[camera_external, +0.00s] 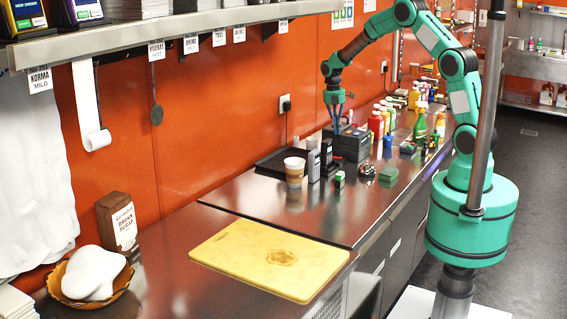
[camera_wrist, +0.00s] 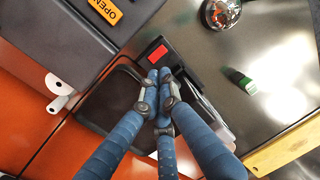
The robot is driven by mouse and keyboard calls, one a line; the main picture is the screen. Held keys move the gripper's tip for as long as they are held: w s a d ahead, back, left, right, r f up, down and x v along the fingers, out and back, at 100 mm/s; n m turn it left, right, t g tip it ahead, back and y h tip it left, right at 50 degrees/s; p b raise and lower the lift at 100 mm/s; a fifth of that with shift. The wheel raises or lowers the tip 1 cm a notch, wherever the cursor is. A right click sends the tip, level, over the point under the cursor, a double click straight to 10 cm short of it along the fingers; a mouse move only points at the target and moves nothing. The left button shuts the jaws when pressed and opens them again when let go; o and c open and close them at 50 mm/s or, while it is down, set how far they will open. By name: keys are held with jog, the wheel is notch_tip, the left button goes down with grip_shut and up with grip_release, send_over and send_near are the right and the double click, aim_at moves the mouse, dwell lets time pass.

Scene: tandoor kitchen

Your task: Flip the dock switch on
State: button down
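My gripper (camera_wrist: 159,75) points down in the wrist view, with its blue fingertips together and nothing visible between them. Just beyond the fingertips is a black device with a red square (camera_wrist: 158,54), which may be the dock switch; no label is legible. The fingers hide part of this device, so I cannot tell whether they touch it. In the external view, my gripper (camera_external: 337,119) is above the counter, close to a dark grey box (camera_external: 350,146). The red square cannot be made out there.
A dark box with a yellow OPEN label (camera_wrist: 106,11) and a black tray (camera_wrist: 92,118) flank the fingers. A paper cup (camera_external: 294,172) and sauce bottles (camera_external: 376,124) stand on the counter. A yellow cutting board (camera_external: 225,255) lies in front. The orange wall is close behind.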

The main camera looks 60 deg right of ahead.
aim_at(339, 158)
jog(key=f, duration=0.3)
jog(key=s+f, duration=0.1)
jog(key=f, duration=0.3)
jog(key=f+b, duration=0.1)
jog(key=f, duration=0.2)
jog(key=shift+s+f, duration=0.15)
jog(key=shift+f, duration=0.2)
jog(key=shift+s+f, duration=0.2)
jog(key=shift+f, duration=0.15)
jog(key=shift+w, duration=0.15)
